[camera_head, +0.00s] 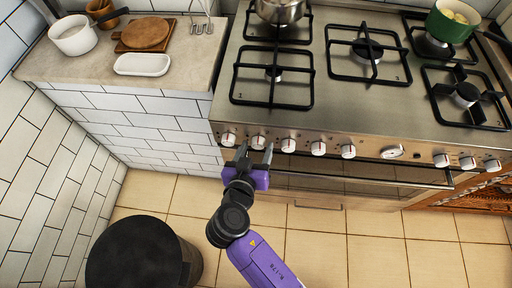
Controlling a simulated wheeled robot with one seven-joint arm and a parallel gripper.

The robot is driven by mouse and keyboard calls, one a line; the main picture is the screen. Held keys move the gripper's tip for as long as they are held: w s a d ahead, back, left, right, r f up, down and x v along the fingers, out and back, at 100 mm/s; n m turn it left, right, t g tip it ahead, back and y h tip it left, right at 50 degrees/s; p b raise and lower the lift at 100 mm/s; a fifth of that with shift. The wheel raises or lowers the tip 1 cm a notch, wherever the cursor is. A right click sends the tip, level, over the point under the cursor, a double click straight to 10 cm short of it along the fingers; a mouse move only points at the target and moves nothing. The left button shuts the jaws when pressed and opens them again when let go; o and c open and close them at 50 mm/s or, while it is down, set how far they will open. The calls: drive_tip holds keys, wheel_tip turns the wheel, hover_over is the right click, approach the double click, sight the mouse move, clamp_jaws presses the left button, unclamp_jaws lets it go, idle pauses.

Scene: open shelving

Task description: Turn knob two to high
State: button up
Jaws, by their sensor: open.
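The stove's front panel carries a row of white-and-red knobs. The second knob from the left (258,142) is white and sits on the panel just past my fingertips. My gripper (255,150) is open, with its two grey fingers pointing at the panel. One finger is on each side of that knob as seen from above. I cannot tell whether the fingers touch the knob or the panel. The first knob (228,139) is to the left and the third knob (288,145) is to the right. The knob's setting mark is too small to read.
A round dial (392,152) and more knobs continue along the panel to the right. An oven handle (350,178) runs below. Pots (280,10) stand on the stove. A dark bin (140,255) is on the floor at lower left. Tiled floor is free at lower right.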

clamp_jaws()
drive_tip(key=shift+f+n+h+b, duration=0.2)
drive_tip(key=shift+n+h+b, duration=0.6)
drive_tip(key=shift+n, duration=0.2)
drive_tip(key=shift+a+n+t+h+b, duration=0.15)
drive_tip(key=shift+n+t+h+b, duration=0.25)
drive_tip(key=shift+n+h+b, duration=0.6)
drive_tip(key=n, duration=0.3)
drive_tip(key=shift+f+t+h+b, duration=0.15)
drive_tip(key=shift+t+h+b, duration=0.15)
drive_tip(key=shift+t+b, duration=0.1)
drive_tip(key=shift+n+t+h+b, duration=0.5)
drive_tip(key=shift+n+h, duration=0.1)
drive_tip(key=shift+n, duration=1.1)
